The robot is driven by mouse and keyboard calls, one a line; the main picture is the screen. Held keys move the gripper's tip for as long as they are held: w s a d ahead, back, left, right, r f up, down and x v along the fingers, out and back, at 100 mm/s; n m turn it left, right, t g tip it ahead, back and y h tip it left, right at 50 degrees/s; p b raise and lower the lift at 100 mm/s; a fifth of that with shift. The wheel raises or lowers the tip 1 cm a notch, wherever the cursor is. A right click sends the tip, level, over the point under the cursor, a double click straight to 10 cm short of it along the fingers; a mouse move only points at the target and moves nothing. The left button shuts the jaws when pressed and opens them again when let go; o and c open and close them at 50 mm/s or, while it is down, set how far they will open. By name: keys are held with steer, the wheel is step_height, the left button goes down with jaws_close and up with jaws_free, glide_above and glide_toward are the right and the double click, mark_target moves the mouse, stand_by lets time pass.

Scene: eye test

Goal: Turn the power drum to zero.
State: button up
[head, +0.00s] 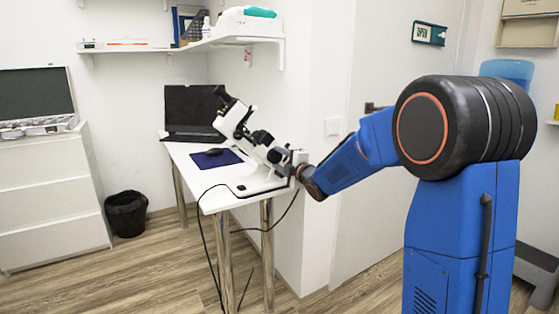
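A white lensmeter (237,121) with a black eyepiece stands tilted on a white base on the narrow white table (212,199). Dark round knobs show on its body, one at its middle and one lower down near my arm; I cannot tell for sure which is the power drum, and no scale can be read. My blue arm reaches in from the right. My gripper (299,174), small and dark at its end, is close beside the lensmeter's lower right end. Whether it touches is unclear, and its fingers cannot be made out.
A black cable (204,240) hangs off the table's front. A wall shelf (222,43) is above. A wall corner stands close right of the table. A bin (127,213) stands left.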

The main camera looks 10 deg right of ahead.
steer(key=shift+m, duration=0.3)
steer(key=m, duration=0.4)
steer(key=shift+f, duration=0.1)
steer(key=m, duration=0.8)
steer(key=shift+m, duration=1.9)
steer(key=shift+f, duration=0.1)
steer(key=o, duration=0.8)
steer(key=v, duration=1.7)
steer(key=shift+s, duration=0.25)
